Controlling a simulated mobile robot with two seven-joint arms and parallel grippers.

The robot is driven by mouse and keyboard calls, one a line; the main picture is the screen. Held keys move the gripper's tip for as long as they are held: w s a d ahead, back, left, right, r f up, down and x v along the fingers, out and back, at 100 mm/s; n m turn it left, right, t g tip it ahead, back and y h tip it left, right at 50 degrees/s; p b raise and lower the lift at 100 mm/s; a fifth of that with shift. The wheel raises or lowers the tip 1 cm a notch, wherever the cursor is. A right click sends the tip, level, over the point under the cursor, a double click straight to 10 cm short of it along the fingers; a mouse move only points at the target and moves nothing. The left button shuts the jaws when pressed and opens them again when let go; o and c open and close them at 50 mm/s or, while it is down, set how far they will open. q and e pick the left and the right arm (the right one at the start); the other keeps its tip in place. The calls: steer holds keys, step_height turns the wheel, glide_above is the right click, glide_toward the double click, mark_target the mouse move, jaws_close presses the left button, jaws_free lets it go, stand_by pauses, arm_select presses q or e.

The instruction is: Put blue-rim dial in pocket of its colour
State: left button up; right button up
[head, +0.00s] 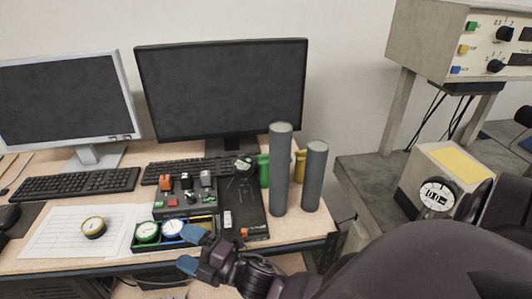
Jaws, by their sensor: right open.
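The blue-rim dial (173,228) lies face up in a dark tray (160,247) at the front of the desk. A green-rim dial (147,232) lies beside it on the left in the same tray. The pocket colour beneath the blue-rim dial is hidden. A yellow-rim dial (94,227) lies on the white paper. My right gripper (191,250), with blue fingertips, is open and empty just in front of and right of the blue-rim dial. It covers part of the tray's right end. My left gripper is not in view.
A block with coloured switches (178,201) stands behind the tray. Two tall grey cylinders (279,170) (315,176) stand to the right. Keyboards (75,184) and monitors (222,92) are behind. The white paper (60,236) has free room around the yellow-rim dial.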

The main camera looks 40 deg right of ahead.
steer(key=s+d+f+m+g+h, duration=0.6)
steer(key=s+d+f+m+h, duration=0.3)
steer(key=m, duration=1)
steer(key=s+d+f, duration=0.3)
steer(key=s+f, duration=0.2)
steer(key=f, duration=0.2)
steer(key=shift+s+f, duration=0.25)
steer(key=shift+f, duration=0.1)
steer(key=shift+w+f+b, duration=0.2)
steer(key=shift+f+b, duration=0.1)
steer(key=shift+b, duration=0.3)
